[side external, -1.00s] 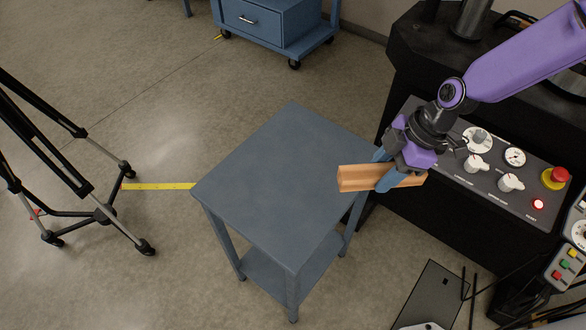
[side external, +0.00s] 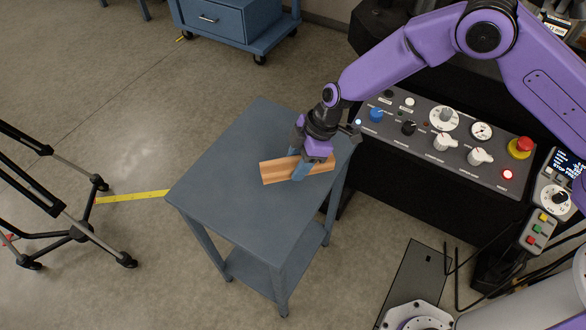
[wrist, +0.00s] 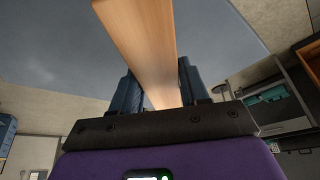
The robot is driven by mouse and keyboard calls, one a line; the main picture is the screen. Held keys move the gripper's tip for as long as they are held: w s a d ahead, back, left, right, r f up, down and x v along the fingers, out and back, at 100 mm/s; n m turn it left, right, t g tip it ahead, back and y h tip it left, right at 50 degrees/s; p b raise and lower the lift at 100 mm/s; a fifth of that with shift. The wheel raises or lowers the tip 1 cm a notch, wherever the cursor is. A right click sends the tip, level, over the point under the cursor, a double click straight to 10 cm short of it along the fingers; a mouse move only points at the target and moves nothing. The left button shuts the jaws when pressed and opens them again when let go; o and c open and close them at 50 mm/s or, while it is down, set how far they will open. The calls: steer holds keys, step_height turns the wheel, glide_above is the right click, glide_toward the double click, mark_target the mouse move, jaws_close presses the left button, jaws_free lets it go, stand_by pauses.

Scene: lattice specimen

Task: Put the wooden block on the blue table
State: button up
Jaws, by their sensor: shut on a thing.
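The wooden block (side external: 279,170) is a long, light brown bar. My gripper (side external: 301,172) is shut on it near its middle, with the blue fingers on either side. In the side view the block appears over the blue table (side external: 228,200), towards the right part of its top. I cannot tell whether the block touches the top. In the wrist view the block (wrist: 142,40) runs up between the two fingers (wrist: 158,92), with the grey-blue tabletop (wrist: 215,40) behind it.
A black machine with a control panel (side external: 440,140) stands close to the table's right. A tripod (side external: 75,225) stands at the left. A blue drawer cabinet (side external: 225,20) is at the back. The table's left and front top areas are bare.

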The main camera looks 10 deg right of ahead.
steer(key=shift+w+a+f, duration=0.45)
steer(key=shift+f, duration=1.8)
steer(key=shift+f, duration=0.15)
steer(key=o, duration=1.1)
steer(key=v, duration=1.2)
steer(key=shift+d, duration=0.1)
steer(key=shift+r, duration=0.25)
